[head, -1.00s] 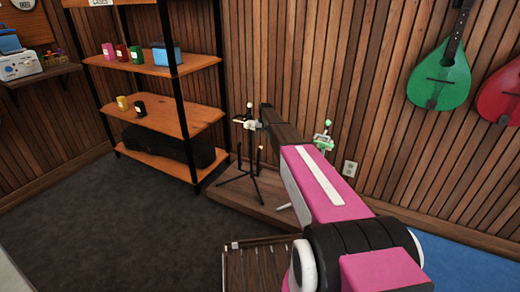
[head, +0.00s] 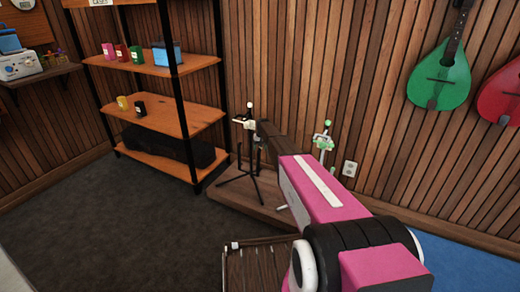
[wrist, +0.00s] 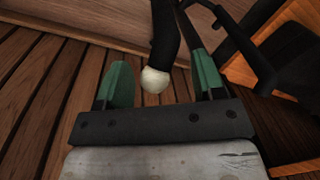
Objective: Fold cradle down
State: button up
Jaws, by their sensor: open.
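A black tripod stand (head: 252,175) with a pale head is on the low wooden platform by the back wall. My gripper (wrist: 160,68) is open, with green fingertips apart in the wrist view. A black arm (wrist: 165,35) with a cream ball tip (wrist: 154,80) reaches between the fingers. It looks like a cradle arm of the stand. A gap shows on each side of the ball, and the jaws are not closed on it. In the head view my arm covers part of the stand, and the fingertips are not clear.
A second stand with a green and white head (head: 323,141) is just right of my arm. Shelving (head: 165,117) stands to the left. The dark carpet (head: 120,235) in front is clear.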

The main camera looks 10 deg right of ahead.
jog(key=shift+c, duration=0.3)
grip_shut()
jog(key=shift+s+a, duration=0.25)
jog(key=shift+s, duration=0.2)
jog(key=s+a+f+t+h, duration=0.2)
jog(key=s+a+t+h, duration=0.2)
jog(key=s+a+t, duration=0.5)
jog(key=s+a+f+t+h, duration=0.2)
jog(key=s+f, duration=0.3)
jog(key=f, duration=0.2)
jog(key=s+a+f+n+t+h, duration=0.1)
jog(key=s+a+f+t+h, duration=0.2)
jog(key=s+f, duration=0.2)
jog(key=shift+s+f+h, duration=0.25)
jog(key=shift+f+h, duration=0.05)
jog(key=shift+f, duration=0.55)
jog(key=shift+a+f, duration=0.1)
